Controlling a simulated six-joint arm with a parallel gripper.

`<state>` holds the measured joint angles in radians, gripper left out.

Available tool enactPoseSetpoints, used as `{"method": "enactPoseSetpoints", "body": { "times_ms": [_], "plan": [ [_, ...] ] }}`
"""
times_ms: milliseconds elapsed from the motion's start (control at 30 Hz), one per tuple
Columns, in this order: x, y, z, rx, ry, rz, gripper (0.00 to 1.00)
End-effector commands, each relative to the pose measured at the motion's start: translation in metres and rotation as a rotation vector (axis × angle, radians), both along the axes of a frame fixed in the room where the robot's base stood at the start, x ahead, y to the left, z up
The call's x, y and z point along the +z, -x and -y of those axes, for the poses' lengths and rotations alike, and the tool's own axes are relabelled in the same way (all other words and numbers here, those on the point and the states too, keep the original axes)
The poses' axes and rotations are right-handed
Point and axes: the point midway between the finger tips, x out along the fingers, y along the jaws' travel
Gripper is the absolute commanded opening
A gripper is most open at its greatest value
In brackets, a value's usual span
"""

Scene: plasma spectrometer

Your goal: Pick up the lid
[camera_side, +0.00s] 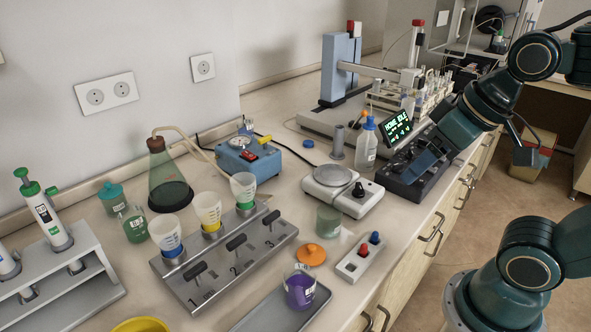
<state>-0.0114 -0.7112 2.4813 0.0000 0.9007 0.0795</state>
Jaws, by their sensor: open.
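An orange lid (311,254) with a small raised knob lies on the light counter. It is in the lower middle of the side view, between the grey tray and the small box with red and blue knobs. Nothing covers it. My gripper (420,163) is at the upper right, in front of the dark unit with the green-lettered display. It is well above and to the right of the lid, far apart from it. Its jaws are open and look empty, though the fingertips are dark and hard to separate from the unit behind.
A beaker of purple liquid (300,288) stands on the grey tray (262,322) close to the lid. A glass beaker (328,220) stands just behind it, and the knob box (360,257) is right of it. A scale (342,186) and a metal filter rack (225,262) are nearby.

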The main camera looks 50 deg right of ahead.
Motion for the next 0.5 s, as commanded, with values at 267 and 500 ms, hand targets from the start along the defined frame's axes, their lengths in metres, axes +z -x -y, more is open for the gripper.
{"method": "enactPoseSetpoints", "body": {
  "times_ms": [267,500],
  "plan": [
    [-0.003,-0.029,-0.010,-0.229,-0.122,-0.091,0.66],
    [-0.013,-0.061,-0.024,-0.504,-0.227,-0.187,0.66]
  ]
}}
